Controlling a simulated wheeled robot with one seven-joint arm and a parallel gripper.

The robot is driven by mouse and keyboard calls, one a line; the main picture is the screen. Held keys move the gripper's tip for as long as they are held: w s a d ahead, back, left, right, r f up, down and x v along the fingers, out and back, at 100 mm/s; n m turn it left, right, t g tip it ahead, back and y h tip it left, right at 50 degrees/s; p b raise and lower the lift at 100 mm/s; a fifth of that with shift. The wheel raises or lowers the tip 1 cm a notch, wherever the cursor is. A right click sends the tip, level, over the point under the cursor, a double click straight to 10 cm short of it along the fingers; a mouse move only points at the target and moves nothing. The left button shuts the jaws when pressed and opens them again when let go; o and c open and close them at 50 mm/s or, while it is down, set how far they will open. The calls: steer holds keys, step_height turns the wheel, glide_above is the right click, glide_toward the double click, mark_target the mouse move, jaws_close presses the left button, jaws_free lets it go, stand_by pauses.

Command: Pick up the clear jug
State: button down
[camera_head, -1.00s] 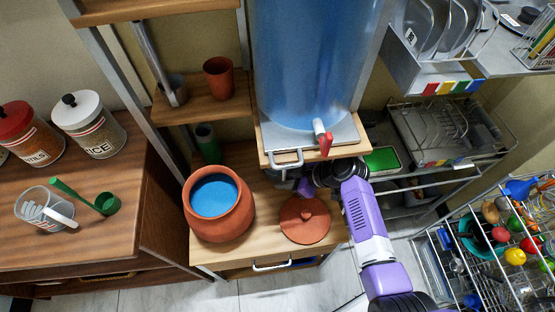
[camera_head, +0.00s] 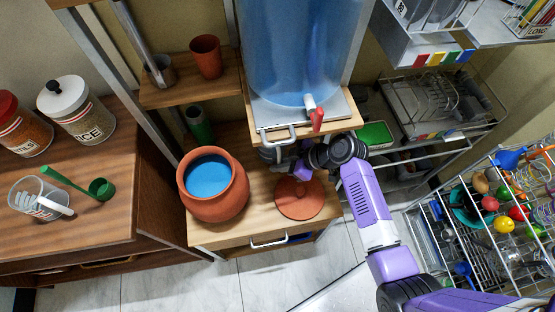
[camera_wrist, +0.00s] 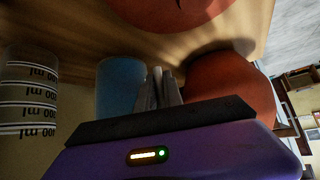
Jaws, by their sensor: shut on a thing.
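A clear container with black-and-white "ml" bands (camera_wrist: 28,100) shows upside down at the left of the wrist view. In the head view, a greyish clear jug (camera_head: 269,154) is partly hidden under the purifier's shelf, left of my gripper (camera_head: 294,166). In the wrist view my gripper (camera_wrist: 159,84) has its grey fingers close together, shut on what seems to be this jug; the exact contact is hard to see. A bluish form (camera_wrist: 120,85) stands beside the fingers. Another clear measuring jug (camera_head: 34,198), with a white handle, stands on the left counter, far from my gripper.
A terracotta pot with blue inside (camera_head: 210,190) stands left of my gripper, a terracotta lid (camera_head: 299,198) just below it in the picture. The purifier shelf (camera_head: 272,135) with its red tap (camera_head: 317,120) hangs overhead. A loaded wire rack (camera_head: 460,232) is at the right.

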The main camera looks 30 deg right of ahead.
steer(key=s+a+r, duration=0.3)
steer(key=s+r, duration=0.3)
steer(key=s, duration=0.4)
steer(key=shift+s+a, duration=0.2)
steer(key=shift+a, duration=0.05)
stand_by(1.1)
